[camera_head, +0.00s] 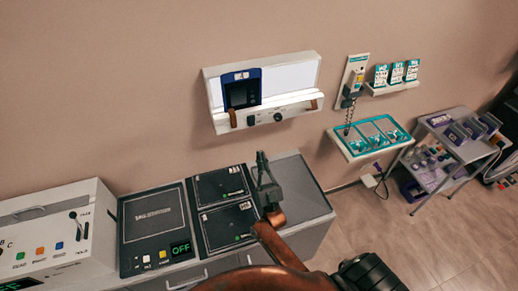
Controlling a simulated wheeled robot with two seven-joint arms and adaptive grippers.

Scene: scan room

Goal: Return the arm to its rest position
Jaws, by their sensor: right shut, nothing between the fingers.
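My right gripper (262,157) shows near the middle of the head view, its dark fingers together and pointing up, with nothing between them. My copper-coloured right arm (276,244) reaches up to it from the bottom edge. In the picture the gripper overlaps the right end of the counter, beside two black square pads (230,226). I cannot tell its exact height above the counter. My left gripper is not in view.
The grey counter (303,200) also bears a black panel reading OFF (152,225) and a white control box (35,235). A wall unit (290,80) holds a blue device (241,90). A teal-edged shelf (368,137) and a grey cart (455,150) stand right. Floor (400,230) is clear.

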